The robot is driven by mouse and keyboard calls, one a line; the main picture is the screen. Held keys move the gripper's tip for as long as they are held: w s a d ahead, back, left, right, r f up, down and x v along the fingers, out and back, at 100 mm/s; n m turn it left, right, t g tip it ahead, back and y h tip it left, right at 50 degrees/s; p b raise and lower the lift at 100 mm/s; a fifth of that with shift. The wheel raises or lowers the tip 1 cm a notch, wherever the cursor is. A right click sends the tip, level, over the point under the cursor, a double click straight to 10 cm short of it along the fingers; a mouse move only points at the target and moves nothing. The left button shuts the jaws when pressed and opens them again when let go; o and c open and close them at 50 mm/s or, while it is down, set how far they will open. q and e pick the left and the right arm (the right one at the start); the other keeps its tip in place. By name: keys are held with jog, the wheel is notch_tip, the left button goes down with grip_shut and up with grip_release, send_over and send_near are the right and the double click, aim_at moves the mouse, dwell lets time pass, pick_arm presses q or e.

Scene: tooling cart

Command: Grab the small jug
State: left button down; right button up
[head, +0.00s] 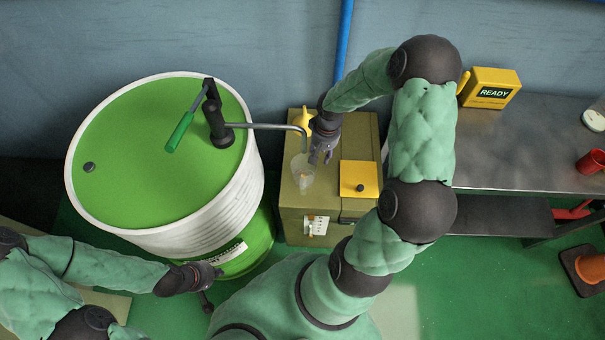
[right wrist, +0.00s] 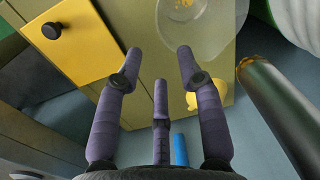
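The small jug (head: 302,170) is clear and stands on the olive cabinet (head: 328,224), just below the end of the drum pump's spout. My right gripper (head: 322,156) is beside the jug, at its upper right in the head view. In the right wrist view the jug (right wrist: 196,24) lies beyond the fingertips, partly cut off by the top edge. The right gripper's fingers (right wrist: 160,62) are spread with nothing between them. My left gripper (head: 210,274) is low in front of the green drum, away from the jug; its fingers are too small to read.
The green drum (head: 120,150) with its hand pump stands left of the cabinet. The metal spout (head: 265,126) reaches over the jug. A yellow box with a black knob (head: 360,180) sits to the right. A yellow object (head: 303,120) stands behind the jug.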

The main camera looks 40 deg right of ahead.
aim_at(316, 168)
jog(key=shift+w+a+f+b, duration=0.15)
jog(key=shift+f+b, duration=0.5)
jog(key=shift+f, duration=0.9)
jog(key=shift+w+a+f+b, duration=0.1)
jog(key=shift+a+f+b, duration=0.4)
jog(key=shift+f, duration=1.05)
jog(key=shift+w+f+b, duration=0.1)
jog(key=shift+f+b, duration=0.7)
jog(key=shift+f, duration=0.75)
jog(key=shift+r, duration=0.1)
jog(key=shift+s, duration=0.1)
grip_shut()
